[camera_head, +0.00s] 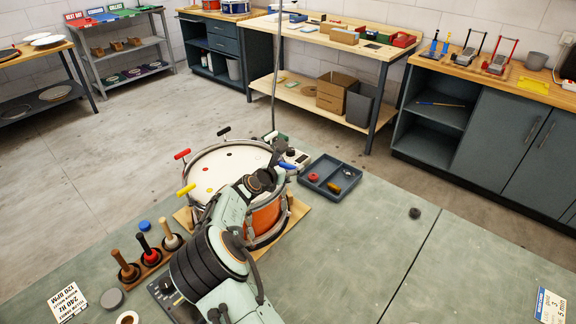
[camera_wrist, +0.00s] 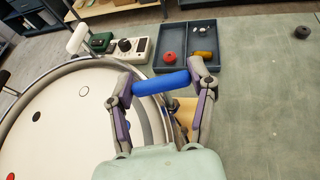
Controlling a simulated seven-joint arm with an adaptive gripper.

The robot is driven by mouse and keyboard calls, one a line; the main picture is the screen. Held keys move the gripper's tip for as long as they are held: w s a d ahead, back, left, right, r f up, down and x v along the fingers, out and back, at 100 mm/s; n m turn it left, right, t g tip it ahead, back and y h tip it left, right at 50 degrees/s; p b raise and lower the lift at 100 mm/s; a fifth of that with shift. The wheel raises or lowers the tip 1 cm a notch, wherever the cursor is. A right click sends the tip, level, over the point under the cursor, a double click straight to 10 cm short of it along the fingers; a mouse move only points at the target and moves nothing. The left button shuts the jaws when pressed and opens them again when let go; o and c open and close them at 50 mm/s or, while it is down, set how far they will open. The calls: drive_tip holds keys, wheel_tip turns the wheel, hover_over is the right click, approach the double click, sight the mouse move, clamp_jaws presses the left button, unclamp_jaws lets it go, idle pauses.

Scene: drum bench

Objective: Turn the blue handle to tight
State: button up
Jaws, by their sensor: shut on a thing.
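A drum (camera_head: 228,166) with a white head, coloured dots and an orange shell stands on a wooden board on the bench. Coloured T-handles ring its rim. The blue handle (camera_wrist: 162,84) lies at the rim, spanning between my two fingers in the wrist view. My gripper (camera_wrist: 161,86) is shut on the blue handle, one finger at each end. My gripper (camera_head: 272,172) and arm cover part of the drum in the head view. The rod below the handle is mostly hidden.
The red (camera_head: 182,154), yellow (camera_head: 186,190), black (camera_head: 224,131) and white (camera_head: 271,135) handles stand around the rim. A white device with a knob (camera_wrist: 130,48) and a divided tray (camera_wrist: 188,28) are close by. Bench space right of the tray is mostly clear.

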drive_tip(key=shift+m+g+h, duration=0.8)
drive_tip(key=shift+m+h, duration=0.4)
drive_tip(key=shift+m, duration=0.1)
drive_tip(key=o, duration=1.2)
drive_tip(key=shift+c, duration=0.2)
drive_tip(key=shift+s+a, duration=0.1)
drive_tip(key=v, duration=1.1)
drive_tip(key=shift+s+a+r, duration=0.2)
drive_tip(key=shift+s+r, duration=0.05)
